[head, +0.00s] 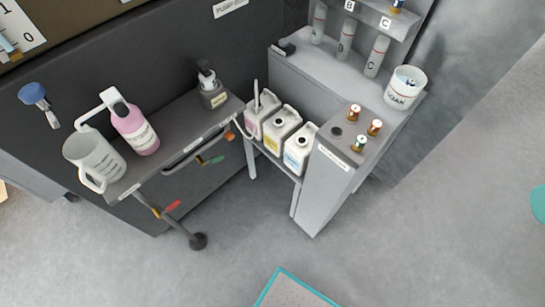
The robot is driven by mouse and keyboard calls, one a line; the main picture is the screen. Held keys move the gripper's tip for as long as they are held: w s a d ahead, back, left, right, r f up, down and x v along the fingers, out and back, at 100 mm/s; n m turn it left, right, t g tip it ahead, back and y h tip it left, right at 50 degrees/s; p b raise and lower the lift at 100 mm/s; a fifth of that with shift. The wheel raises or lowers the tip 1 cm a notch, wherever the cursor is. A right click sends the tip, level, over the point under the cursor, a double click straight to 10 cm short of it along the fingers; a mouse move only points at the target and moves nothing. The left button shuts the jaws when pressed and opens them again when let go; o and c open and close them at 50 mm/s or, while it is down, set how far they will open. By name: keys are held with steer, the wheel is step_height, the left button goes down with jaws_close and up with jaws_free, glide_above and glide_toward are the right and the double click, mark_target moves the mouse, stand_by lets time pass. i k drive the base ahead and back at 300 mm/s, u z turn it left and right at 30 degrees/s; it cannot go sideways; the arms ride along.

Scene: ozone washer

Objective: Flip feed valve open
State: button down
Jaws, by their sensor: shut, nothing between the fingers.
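Several small coloured parts that look like valve handles show in the head view, and I cannot tell which is the feed valve. A red lever (172,206) sits low at the front left of the grey cart. A green and yellow handle (210,160) is at the cart's front rail. An orange handle (230,136) is near its right end. The labels there are too small to read, and whether any valve is open is not clear. My gripper is not in view.
The cart top (183,125) holds a white jug (95,158), a pink bottle (135,130) and a dark pump bottle (211,87). White jugs (298,150) stand beside a grey bench (330,80) with a white bucket (404,90). The floor in front is mostly clear.

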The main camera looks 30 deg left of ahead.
mark_target(212, 160)
steer(key=z, duration=0.25)
steer(key=k, duration=0.65)
steer(key=u, duration=2.85)
